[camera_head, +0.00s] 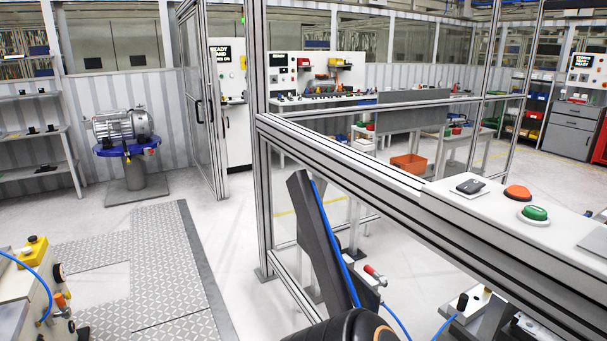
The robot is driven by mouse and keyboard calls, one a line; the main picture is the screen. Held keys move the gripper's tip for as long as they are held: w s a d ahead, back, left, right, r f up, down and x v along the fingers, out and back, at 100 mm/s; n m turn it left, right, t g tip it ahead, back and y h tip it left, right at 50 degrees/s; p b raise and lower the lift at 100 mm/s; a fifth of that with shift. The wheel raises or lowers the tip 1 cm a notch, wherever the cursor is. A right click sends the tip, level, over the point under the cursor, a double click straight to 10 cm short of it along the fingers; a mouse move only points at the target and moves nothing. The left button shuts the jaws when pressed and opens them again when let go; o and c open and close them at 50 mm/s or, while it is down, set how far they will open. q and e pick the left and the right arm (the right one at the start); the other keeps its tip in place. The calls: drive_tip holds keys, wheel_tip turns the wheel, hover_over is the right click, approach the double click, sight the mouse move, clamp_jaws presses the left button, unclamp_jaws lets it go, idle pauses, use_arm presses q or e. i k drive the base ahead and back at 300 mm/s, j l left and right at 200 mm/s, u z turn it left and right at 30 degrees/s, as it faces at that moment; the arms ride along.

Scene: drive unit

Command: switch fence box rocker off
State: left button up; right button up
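The fence box (485,206) is a white box on top of the fence rail at the right. Which way the rocker is tipped is too small to tell. Neither of my grippers shows in the head view, and nothing touches the rocker.
The metal fence rail (370,170) runs diagonally from the fence post (259,120) to the box. A dark slanted bar (322,240) with a blue hose stands below the rail. A grey plate (594,240) lies right of the buttons. Space above the box is clear.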

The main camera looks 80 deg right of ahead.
sight(470, 187)
drive_tip(key=z, duration=3.5)
